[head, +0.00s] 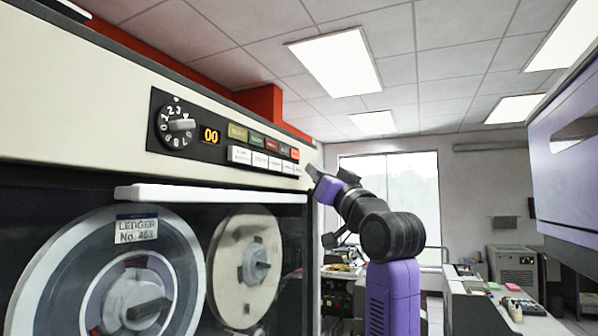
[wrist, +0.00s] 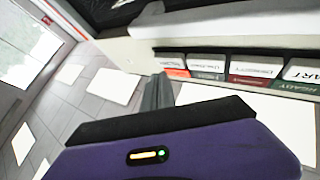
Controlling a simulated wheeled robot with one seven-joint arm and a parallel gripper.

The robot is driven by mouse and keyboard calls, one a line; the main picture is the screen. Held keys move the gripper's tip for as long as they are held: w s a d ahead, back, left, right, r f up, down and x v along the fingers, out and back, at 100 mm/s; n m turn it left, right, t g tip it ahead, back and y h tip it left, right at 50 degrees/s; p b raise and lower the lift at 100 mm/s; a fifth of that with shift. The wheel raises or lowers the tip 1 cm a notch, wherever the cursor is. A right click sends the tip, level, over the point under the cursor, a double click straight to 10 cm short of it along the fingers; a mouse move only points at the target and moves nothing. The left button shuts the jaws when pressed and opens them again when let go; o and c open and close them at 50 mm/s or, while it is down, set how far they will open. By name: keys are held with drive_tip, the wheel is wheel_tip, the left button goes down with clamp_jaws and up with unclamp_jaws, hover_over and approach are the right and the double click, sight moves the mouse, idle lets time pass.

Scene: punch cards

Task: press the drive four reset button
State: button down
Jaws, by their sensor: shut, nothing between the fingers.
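A tape drive cabinet (head: 40,115) fills the left of the head view. In the wrist view the panel is inverted, and this end button (wrist: 172,60) is leftmost. My gripper (head: 310,171) is shut and empty, its tips (wrist: 157,82) close to that button. I cannot tell whether they touch.
Below the panel, a white ledge (head: 190,193) juts out above a glass front with two reels, one labelled Ledger No. 463 (head: 136,229). A purple-grey cabinet (head: 570,150) stands at the right. Desks and a window lie behind my arm.

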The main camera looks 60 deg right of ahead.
drive_tip(key=shift+w, duration=0.15)
drive_tip(key=shift+w, duration=0.25)
drive_tip(key=shift+w, duration=0.6)
idle(0.8)
drive_tip(key=shift+s, duration=1)
drive_tip(key=shift+s, duration=0.1)
drive_tip(key=shift+s+d, duration=0.2)
drive_tip(key=shift+s, duration=2.2)
